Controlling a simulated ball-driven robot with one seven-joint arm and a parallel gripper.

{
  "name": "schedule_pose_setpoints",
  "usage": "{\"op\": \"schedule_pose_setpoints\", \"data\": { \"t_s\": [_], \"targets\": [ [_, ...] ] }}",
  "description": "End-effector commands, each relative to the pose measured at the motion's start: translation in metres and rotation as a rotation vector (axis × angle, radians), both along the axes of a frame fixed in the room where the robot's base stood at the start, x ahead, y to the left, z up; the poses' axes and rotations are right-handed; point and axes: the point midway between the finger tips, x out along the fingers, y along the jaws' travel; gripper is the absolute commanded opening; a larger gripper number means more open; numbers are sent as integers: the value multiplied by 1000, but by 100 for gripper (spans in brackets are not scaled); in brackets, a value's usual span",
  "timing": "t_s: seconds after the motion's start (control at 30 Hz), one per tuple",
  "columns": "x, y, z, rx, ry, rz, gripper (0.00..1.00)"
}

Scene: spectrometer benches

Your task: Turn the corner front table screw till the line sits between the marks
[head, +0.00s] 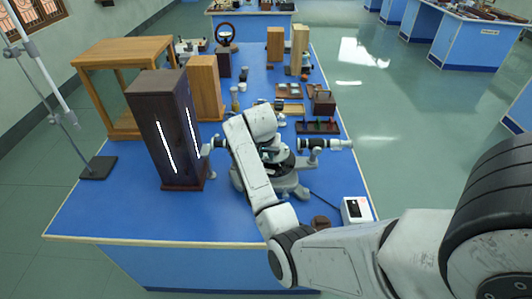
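The spectrometer (289,188) stands on the blue bench in the head view, largely behind my arm. Its telescope tube (325,143) sticks out to the right, and a short grey tube end (213,145) shows on the left by the dark lamp box. Only part of its dark middle shows beside my forearm. The table screws are too small or hidden to tell apart, and I cannot make out a line or marks. My arm bends over the instrument from the right. My gripper is not clearly visible; the wrist covers that area, so its fingers and any contact are hidden.
A tall dark lamp box (158,110) with bright slits stands close left of the spectrometer. A wooden frame (105,65) stands behind it. A small white box (356,209) and a brown round piece (320,223) lie at front right. The front left bench top (110,210) is clear.

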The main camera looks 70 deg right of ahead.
Motion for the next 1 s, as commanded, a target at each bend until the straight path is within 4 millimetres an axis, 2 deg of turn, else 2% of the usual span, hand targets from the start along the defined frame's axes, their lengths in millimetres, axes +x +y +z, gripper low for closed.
{"op": "schedule_pose_setpoints", "data": {
  "t_s": [0.03,0.17,0.47,0.57,1.0],
  "targets": [
    [0,0,0,0,0,0,30],
    [0,0,0,1,1,0,40],
    [0,2,3,0,0,0,40],
    [-1,6,14,-2,-2,-1,40],
    [-7,35,85,-2,-1,0,40]
  ]
}}
